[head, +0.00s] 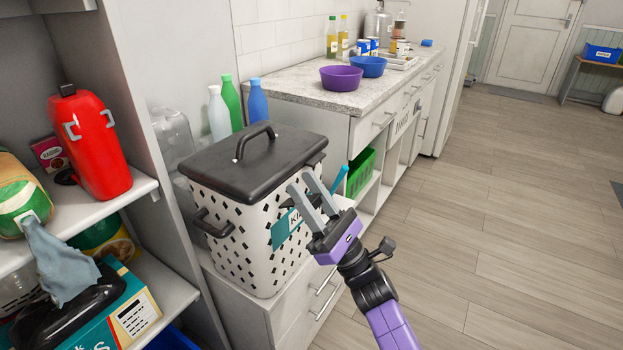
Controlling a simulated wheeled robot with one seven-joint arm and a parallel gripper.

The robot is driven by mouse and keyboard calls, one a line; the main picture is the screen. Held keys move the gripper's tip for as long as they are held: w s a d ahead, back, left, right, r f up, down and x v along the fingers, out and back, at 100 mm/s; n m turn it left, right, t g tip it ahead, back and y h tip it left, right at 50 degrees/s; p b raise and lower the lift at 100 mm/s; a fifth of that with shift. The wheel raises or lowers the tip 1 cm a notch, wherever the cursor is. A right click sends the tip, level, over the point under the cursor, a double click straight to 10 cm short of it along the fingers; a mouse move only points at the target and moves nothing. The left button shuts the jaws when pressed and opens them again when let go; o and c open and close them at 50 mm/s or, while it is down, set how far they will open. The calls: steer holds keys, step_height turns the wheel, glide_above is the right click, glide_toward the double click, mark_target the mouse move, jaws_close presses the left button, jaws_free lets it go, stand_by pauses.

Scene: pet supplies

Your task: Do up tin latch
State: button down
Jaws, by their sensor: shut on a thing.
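The tin (245,243) is a white bin with black diamond marks, standing upright on a low white cabinet. Its dark lid (225,168) with an arched handle sits on top. A black side handle (212,224) shows at the left, and a teal label (284,232) on the front is partly covered by my gripper. My gripper (300,178) reaches in from the lower right. Its fingertips are at the lid's front right rim, shut with a narrow gap on what appears to be the latch. The latch itself is hidden or too small to make out.
Bottles (231,101) stand behind the tin. A counter (300,84) with a purple bowl (341,77) and a blue bowl (368,66) lies beyond. A green basket (360,172) is underneath. A shelf with a red canister (98,150) is at left. The floor at right is clear.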

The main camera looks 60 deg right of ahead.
steer(key=r+g+p, duration=0.1)
steer(key=p, duration=0.1)
steer(key=w+g+p, duration=0.1)
steer(key=p, duration=0.2)
steer(key=shift+w+r+g, duration=0.15)
steer(key=shift+r+g, duration=0.15)
steer(key=shift+r, duration=0.1)
steer(key=shift+w+a+g+p, duration=0.1)
steer(key=shift+w+g+p, duration=0.4)
steer(key=shift+p, duration=0.7)
steer(key=shift+g+p, duration=0.3)
steer(key=shift+p, duration=0.1)
steer(key=shift+f, duration=0.1)
steer(key=c, duration=1)
jaws_free()
steer(key=b+v, duration=0.1)
steer(key=v, duration=0.6)
steer(key=shift+s+b, duration=0.35)
